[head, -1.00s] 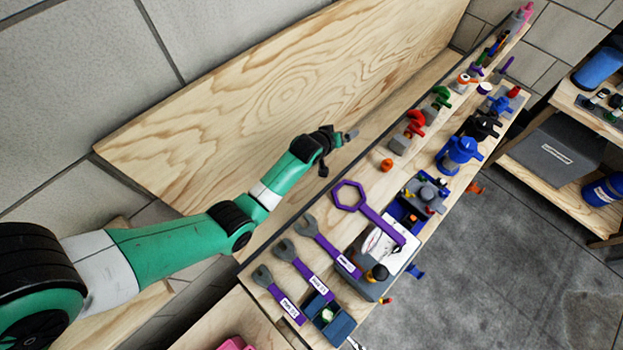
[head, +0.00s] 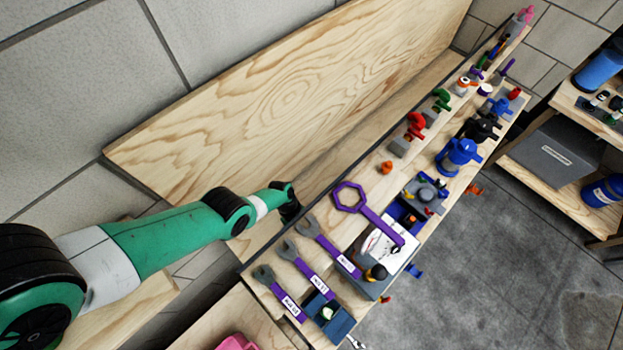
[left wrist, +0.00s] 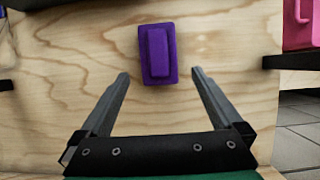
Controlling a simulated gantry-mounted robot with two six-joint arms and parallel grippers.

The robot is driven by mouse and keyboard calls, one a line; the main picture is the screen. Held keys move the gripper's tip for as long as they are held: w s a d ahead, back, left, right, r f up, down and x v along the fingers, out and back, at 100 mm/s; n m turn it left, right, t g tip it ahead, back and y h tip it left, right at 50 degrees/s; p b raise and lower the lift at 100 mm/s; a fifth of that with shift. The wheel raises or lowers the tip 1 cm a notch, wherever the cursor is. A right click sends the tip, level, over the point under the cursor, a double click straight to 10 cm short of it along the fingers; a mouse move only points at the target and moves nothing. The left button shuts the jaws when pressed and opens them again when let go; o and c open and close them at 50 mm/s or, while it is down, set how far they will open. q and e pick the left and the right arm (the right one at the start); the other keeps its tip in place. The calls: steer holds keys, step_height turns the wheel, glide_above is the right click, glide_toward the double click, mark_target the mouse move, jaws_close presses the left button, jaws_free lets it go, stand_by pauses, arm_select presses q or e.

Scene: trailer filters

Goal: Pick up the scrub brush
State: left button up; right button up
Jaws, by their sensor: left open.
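A purple block-shaped thing with a raised middle, which looks like the scrub brush (left wrist: 158,55), lies on a light wood surface in the left wrist view. It is ahead of my left gripper (left wrist: 160,76) and lined up with the gap between the fingers. The fingers are open and empty, and the brush's near end is about level with the fingertips in the picture. I cannot tell the remaining distance. In the head view my left gripper (head: 291,208) hangs over the wood ledge, left of the tool shelf. The brush is not visible there. My right gripper is not in view.
A pink container (left wrist: 301,28) stands at the right in the left wrist view. In the head view, purple wrenches (head: 281,295), a large purple ring wrench (head: 378,215) and valve parts (head: 459,155) line the shelf. A tall plywood panel (head: 280,95) stands behind.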

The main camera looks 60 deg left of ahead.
arm_select(q)
steer(key=b+x, duration=0.5)
steer(key=x, duration=0.1)
steer(key=shift+f+b, duration=0.2)
steer(key=shift+b, duration=0.1)
steer(key=shift+r, duration=0.15)
steer(key=shift+w, duration=0.1)
steer(key=c, duration=1.4)
